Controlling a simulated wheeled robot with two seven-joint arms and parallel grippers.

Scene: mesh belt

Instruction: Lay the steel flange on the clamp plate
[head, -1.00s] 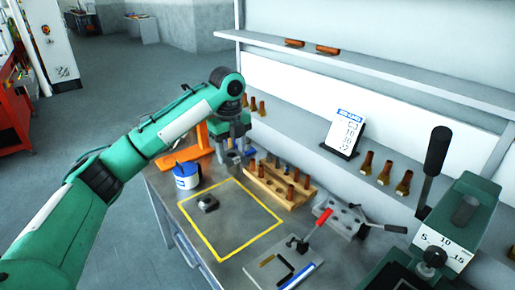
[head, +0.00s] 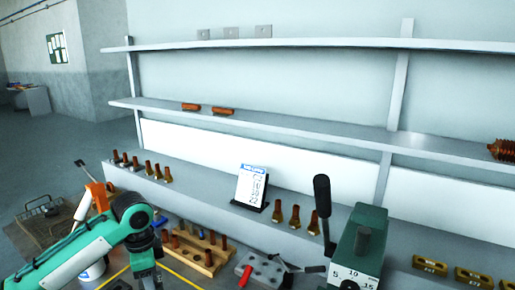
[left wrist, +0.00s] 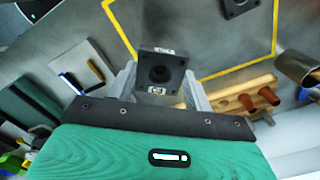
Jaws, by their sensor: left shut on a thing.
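In the left wrist view, my left gripper (left wrist: 160,88) is shut on a dark square block with a round bore and a small white label, seemingly the steel flange (left wrist: 160,72). In the head view my left gripper (head: 150,281) is at the bottom edge, and its fingertips and the flange are cut off or hidden. In the head view the clamp's red handle (head: 245,276) shows at the bottom edge. My right gripper is not in view.
A wooden rack (head: 205,262) with brown pegs stands right of my left gripper. A second dark square part (left wrist: 238,6) lies inside the yellow outline (left wrist: 232,68). A green machine (head: 358,240) with a black lever stands to the right, below the shelves.

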